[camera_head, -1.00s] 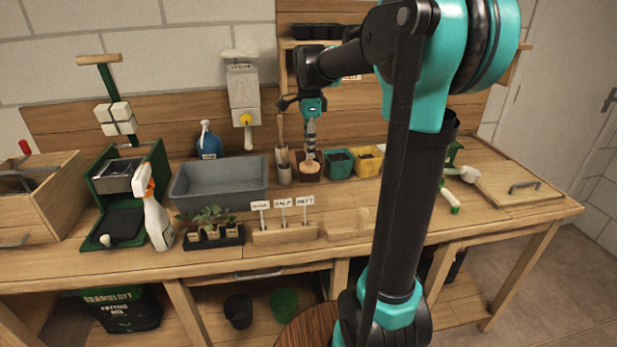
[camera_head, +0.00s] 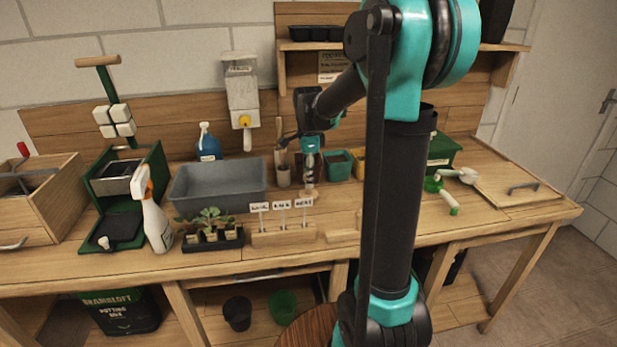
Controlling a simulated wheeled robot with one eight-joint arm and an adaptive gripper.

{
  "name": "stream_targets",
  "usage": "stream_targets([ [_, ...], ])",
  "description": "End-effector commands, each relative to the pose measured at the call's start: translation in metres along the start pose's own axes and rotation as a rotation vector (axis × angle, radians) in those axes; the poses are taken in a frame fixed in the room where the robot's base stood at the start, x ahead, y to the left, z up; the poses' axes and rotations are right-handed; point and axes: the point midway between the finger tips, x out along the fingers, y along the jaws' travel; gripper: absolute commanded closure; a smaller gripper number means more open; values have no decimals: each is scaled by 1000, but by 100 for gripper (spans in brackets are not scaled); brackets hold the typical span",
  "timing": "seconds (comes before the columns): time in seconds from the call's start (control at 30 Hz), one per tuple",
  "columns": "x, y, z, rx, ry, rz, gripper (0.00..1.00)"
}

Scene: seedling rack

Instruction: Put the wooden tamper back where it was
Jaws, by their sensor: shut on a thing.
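My gripper (camera_head: 309,183) points down over the middle of the bench, in front of the small pots. It is shut on the wooden tamper (camera_head: 307,194), whose pale lower end shows just below the fingers. The fingers hide the rest of it. I cannot tell whether its lower end touches the bench top. A low pale wooden block (camera_head: 342,237) lies on the bench to the front right of the gripper, its right end behind my arm.
A wooden label holder (camera_head: 284,236) with upright tags stands just in front of the gripper. A grey tub (camera_head: 218,188) is to the left, a seedling tray (camera_head: 212,240) front left. A green pot (camera_head: 338,166) stands behind right. My arm hides part of the right side.

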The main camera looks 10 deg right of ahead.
Motion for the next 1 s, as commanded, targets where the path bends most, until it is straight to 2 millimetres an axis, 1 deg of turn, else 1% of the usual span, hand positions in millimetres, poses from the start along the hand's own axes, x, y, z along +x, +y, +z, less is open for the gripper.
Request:
stream_targets([
  [0.1, 2, 0, 0, 0, 0, 0, 96],
  [0.13, 3, 0, 0, 0, 0, 0, 71],
  [0.3, 2, 0, 0, 0, 0, 0, 52],
  [0.57, 2, 0, 0, 0, 0, 0, 52],
  [0.67, -2, 0, 0, 0, 0, 0, 52],
  [0.77, -13, 0, 0, 0, 0, 0, 52],
  [0.87, -30, 0, 0, 0, 0, 0, 52],
  [1.0, -60, 0, 0, 0, 0, 0, 52],
])
